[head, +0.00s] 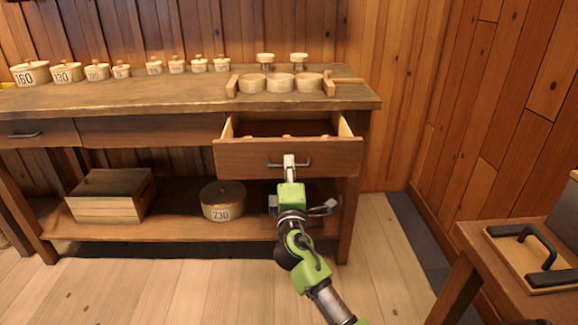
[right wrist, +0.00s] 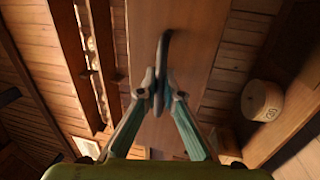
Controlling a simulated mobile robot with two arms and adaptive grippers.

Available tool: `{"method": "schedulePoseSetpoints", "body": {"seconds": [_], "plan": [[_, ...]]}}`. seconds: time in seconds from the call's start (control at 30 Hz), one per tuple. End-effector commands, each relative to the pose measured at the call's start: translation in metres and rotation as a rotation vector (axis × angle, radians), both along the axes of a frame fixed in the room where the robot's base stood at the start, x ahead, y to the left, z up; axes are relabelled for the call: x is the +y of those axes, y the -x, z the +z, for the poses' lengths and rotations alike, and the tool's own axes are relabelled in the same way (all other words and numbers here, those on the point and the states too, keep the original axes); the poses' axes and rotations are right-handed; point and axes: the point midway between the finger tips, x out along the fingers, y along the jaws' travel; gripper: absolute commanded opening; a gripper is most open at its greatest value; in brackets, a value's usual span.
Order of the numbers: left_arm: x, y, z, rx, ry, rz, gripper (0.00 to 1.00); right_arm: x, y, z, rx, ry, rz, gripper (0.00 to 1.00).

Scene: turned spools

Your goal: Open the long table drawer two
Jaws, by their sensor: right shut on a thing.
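The long table (head: 190,102) stands against the plank wall. Its right-hand drawer (head: 235,160) is pulled partly out, and several small light-brown things show inside it. My right gripper (head: 289,163) is shut on the dark drawer handle (head: 302,162) at the middle of the front. In the right wrist view the handle (right wrist: 165,55) runs between the fingertips of the right gripper (right wrist: 158,92), against the drawer front (right wrist: 195,40). The left drawer (head: 35,134), with a dark handle, is closed. My left gripper is not in view.
Lidded numbered pots (head: 66,73) line the tabletop's back, and a wooden rack with round cups (head: 280,83) stands above the open drawer. The lower shelf holds a wooden box (head: 110,195) and a round 230 pot (head: 222,201). Another table (head: 475,235) is at right. The floor in front is free.

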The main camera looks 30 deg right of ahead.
Motion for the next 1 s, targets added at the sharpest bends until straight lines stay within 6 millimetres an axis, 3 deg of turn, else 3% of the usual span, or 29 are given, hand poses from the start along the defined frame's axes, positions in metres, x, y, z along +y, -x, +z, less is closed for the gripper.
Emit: {"method": "schedulePoseSetpoints", "body": {"seconds": [0.47, 1.0], "plan": [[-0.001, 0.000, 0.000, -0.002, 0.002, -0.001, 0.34, 0.004, 0.005, -0.002, 0.001, -0.002, 0.001, 0.14], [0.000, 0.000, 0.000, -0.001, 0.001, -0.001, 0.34, 0.054, 0.088, -0.021, 0.003, -0.003, 0.000, 0.14]]}}
